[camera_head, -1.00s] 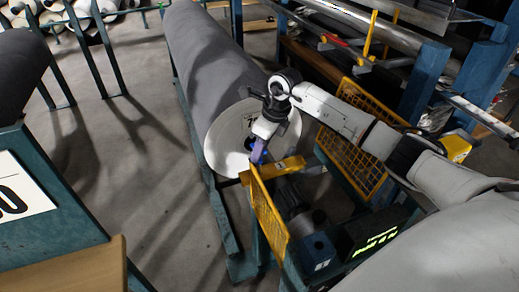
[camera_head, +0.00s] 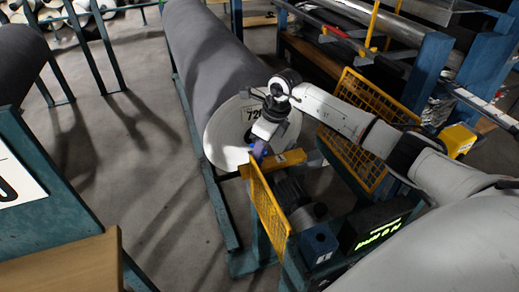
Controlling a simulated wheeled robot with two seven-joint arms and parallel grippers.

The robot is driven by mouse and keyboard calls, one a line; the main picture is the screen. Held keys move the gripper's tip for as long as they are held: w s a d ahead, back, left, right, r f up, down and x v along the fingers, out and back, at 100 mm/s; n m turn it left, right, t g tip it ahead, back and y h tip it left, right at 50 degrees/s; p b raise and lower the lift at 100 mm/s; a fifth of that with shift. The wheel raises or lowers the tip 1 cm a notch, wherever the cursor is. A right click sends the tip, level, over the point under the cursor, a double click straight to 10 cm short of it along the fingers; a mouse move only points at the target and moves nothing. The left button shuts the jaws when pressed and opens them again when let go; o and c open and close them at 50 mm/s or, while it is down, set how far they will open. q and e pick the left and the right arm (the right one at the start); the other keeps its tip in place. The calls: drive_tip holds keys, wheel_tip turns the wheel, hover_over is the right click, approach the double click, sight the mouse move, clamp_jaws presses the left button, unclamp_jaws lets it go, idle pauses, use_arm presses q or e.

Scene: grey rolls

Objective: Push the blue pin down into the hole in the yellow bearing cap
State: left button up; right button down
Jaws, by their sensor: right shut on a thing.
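The yellow bearing cap (camera_head: 290,159) lies across the stand at the front end of the big grey roll (camera_head: 218,62). The blue pin (camera_head: 259,149) shows as a small blue patch at the cap's left part. My right gripper (camera_head: 258,145) points down there and is shut on the pin. The gripper and its wrist hide most of the pin, and the hole is not visible. I cannot tell how deep the pin sits. My left gripper is not in view.
Yellow mesh guards stand close by, one in front (camera_head: 268,212) and one behind (camera_head: 352,125). A blue box (camera_head: 318,246) and a dark display with green text (camera_head: 382,236) are below right.

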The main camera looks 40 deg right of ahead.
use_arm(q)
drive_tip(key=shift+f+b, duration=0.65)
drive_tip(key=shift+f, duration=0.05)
use_arm(e)
drive_tip(key=shift+f, duration=0.95)
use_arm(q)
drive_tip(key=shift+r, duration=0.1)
use_arm(e)
drive_tip(key=c, duration=1.5)
unclamp_jaws()
drive_tip(key=shift+o, duration=0.2)
drive_tip(key=shift+s+d+r, duration=0.1)
drive_tip(key=shift+d+r, duration=0.05)
drive_tip(key=shift+r, duration=0.55)
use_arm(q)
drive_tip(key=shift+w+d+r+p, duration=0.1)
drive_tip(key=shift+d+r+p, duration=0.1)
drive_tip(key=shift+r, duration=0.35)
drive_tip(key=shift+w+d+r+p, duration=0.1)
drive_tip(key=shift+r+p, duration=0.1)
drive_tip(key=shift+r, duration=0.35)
use_arm(e)
drive_tip(key=v, duration=0.9)
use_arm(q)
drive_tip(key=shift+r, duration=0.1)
